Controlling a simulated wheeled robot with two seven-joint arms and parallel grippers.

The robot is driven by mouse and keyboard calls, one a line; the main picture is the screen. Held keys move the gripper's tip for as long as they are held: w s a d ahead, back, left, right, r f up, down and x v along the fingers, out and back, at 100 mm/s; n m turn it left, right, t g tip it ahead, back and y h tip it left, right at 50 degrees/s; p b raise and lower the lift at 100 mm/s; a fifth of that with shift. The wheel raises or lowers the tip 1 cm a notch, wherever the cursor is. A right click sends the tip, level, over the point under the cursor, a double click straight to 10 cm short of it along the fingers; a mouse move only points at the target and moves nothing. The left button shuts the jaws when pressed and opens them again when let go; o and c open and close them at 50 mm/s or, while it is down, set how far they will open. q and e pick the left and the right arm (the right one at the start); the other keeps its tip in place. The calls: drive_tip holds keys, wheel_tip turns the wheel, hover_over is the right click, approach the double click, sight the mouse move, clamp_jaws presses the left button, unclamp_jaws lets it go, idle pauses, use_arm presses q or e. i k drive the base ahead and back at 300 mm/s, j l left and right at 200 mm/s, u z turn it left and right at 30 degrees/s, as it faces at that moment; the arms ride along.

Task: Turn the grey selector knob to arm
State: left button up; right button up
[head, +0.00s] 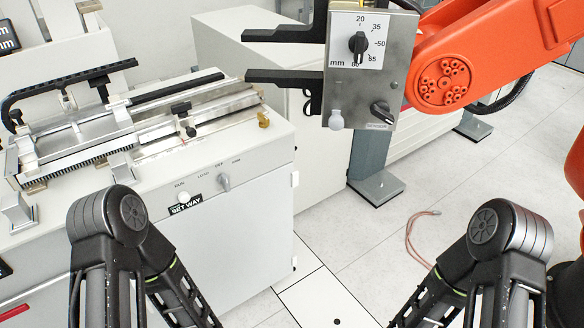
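A small grey selector knob (223,182) sits on the front face of the white machine cabinet, left of centre. Small printed labels run in a row above it; the words are too small to read surely. A white round button (184,198) and a black "SET WAY" label (186,206) are to its left. My two black arms show at the bottom left and bottom right, bent at their joints. Their lower links run down out of the picture, and neither gripper is in view. Nothing of mine touches the knob.
A grey panel (343,88) with a black numbered dial (358,43) and a dark knob (382,111) hangs at upper centre. An orange robot arm (480,60) stands right of it, and black jaws (285,76) project left. A reddish cable (412,235) lies on the floor.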

sight(224, 180)
drive_tip(key=i+l, duration=0.15)
drive_tip(key=l, duration=0.3)
drive_tip(key=i+l, duration=0.1)
drive_tip(key=l, duration=0.35)
drive_tip(key=i+l, duration=0.15)
drive_tip(key=l, duration=0.3)
